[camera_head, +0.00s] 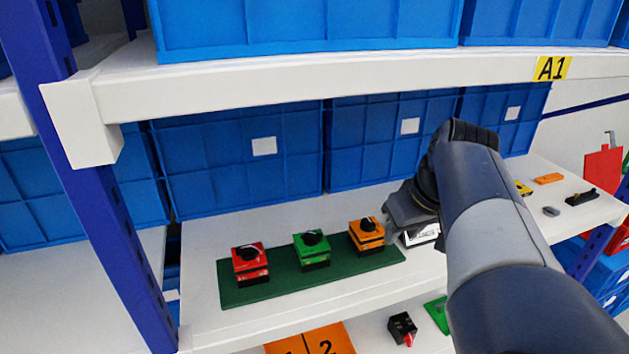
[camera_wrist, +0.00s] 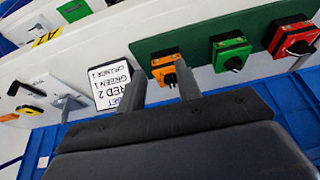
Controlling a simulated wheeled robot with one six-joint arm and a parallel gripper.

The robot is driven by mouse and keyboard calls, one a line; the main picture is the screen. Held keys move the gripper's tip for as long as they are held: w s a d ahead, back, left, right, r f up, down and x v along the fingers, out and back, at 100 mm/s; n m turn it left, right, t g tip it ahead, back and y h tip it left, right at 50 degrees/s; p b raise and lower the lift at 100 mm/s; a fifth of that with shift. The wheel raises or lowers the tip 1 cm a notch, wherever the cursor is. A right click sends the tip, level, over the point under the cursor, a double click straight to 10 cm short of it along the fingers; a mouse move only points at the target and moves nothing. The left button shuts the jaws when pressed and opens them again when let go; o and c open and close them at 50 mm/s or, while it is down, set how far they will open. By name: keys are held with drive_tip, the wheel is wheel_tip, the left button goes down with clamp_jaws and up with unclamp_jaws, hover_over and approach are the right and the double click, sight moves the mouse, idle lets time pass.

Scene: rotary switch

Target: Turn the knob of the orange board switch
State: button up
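The orange switch (camera_head: 367,239) with a black knob stands at the right end of a green board (camera_head: 285,286) on the shelf. A green switch (camera_head: 312,253) and a red switch (camera_head: 250,266) stand left of it. My gripper (camera_head: 391,224) is just right of the orange switch. In the wrist view the picture is turned over; my gripper (camera_wrist: 161,80) has its two fingers apart, with the orange switch (camera_wrist: 164,66) beyond the gap. Its knob shows near the right finger. I see no clear contact. The green (camera_wrist: 231,52) and red (camera_wrist: 292,36) switches are to the right.
Blue crates (camera_head: 235,160) stand behind, and the upper shelf edge (camera_head: 330,70) runs above. Small loose parts, one an orange piece (camera_head: 548,179), lie at the right.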

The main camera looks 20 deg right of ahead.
drive_tip(key=p, duration=0.2)
approach(369, 219)
drive_tip(key=x, duration=0.2)
drive_tip(key=shift+w+a+f, duration=0.1)
drive_tip(key=shift+w+f, duration=0.15)
drive_tip(key=shift+f, duration=0.05)
drive_tip(key=x, duration=0.4)
drive_tip(key=shift+s, duration=0.15)
drive_tip(key=shift+f, duration=0.5)
drive_tip(key=shift+c, duration=0.5)
clamp_jaws()
